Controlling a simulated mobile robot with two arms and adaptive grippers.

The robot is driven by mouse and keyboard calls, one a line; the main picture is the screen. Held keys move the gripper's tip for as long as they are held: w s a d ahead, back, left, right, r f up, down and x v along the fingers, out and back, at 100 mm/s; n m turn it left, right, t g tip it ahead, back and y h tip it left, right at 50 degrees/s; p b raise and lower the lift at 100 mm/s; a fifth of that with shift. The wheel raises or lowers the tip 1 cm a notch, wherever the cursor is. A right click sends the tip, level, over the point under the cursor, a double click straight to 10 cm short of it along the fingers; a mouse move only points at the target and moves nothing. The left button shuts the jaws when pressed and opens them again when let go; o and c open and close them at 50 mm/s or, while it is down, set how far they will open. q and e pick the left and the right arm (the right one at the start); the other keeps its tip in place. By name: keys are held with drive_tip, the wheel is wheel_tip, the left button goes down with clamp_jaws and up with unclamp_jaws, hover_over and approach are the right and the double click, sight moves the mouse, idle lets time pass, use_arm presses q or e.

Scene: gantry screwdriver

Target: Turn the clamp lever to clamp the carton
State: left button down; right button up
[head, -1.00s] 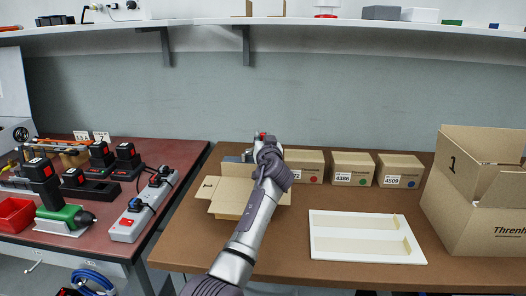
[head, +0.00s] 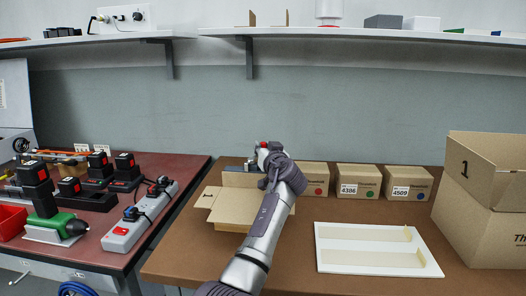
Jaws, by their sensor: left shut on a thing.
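The open carton (head: 227,209) stands on the brown table with its flaps spread. The grey clamp (head: 234,166) is at its back edge, mostly hidden by my left gripper and arm. My left gripper (head: 263,155) reaches over the carton's right side to the clamp and is shut on the clamp lever. The lever is largely hidden by the gripper; a small red part shows at the gripper's tip. I cannot tell the lever's angle. My right gripper is not in view.
Several closed cartons (head: 357,181) stand in a row to the right. A white tray (head: 376,250) lies in front of them, and a large open box (head: 485,222) stands at the far right. A red table (head: 85,232) with tools and a power strip (head: 138,222) is at left.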

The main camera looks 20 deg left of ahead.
use_arm(q)
drive_tip(key=shift+d, duration=0.1)
drive_tip(key=c, duration=1)
unclamp_jaws()
drive_tip(key=v, duration=1.2)
